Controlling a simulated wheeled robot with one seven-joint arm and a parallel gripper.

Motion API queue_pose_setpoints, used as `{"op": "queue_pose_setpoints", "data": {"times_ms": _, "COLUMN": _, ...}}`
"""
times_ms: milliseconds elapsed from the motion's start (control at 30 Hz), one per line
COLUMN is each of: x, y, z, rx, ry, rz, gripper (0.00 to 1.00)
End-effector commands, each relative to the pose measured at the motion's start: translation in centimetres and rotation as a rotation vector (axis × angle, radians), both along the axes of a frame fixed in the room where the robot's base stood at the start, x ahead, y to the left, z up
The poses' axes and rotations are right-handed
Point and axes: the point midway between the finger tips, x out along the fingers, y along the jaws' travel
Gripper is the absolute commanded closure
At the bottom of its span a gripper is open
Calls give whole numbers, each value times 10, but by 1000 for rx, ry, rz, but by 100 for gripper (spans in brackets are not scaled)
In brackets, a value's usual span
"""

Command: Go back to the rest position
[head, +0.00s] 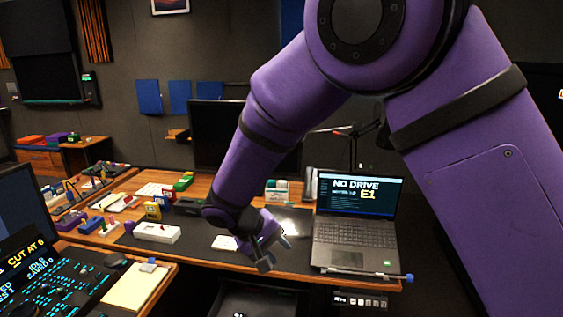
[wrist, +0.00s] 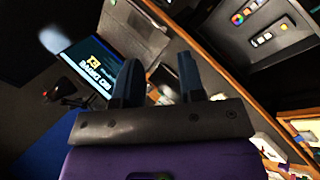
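My gripper (head: 274,254) hangs over the front of the desk in the head view, left of the open laptop (head: 356,222). In the wrist view my gripper's two dark fingers (wrist: 158,82) stand apart with a gap and nothing between them. The laptop also shows in the wrist view, tilted, its screen (wrist: 95,62) at the upper left. My purple arm reaches down from the upper right of the head view and hides part of the desk and the wall.
A control panel (head: 62,283) with lit keys stands at the lower left, with a notepad (head: 137,286) beside it. A white box (head: 157,233) and several small coloured items lie on the desk. A dark monitor (head: 215,130) stands behind my arm.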

Motion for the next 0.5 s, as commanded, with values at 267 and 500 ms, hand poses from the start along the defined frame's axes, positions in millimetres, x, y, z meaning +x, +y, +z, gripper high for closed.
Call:
{"op": "queue_pose_setpoints", "data": {"times_ms": 267, "x": -3, "y": -84, "z": 83, "rx": 165, "ry": 28, "rz": -109, "gripper": 64}}
{"op": "queue_pose_setpoints", "data": {"times_ms": 500, "x": -27, "y": -152, "z": 141, "rx": 305, "ry": 20, "rz": -174, "gripper": 64}}
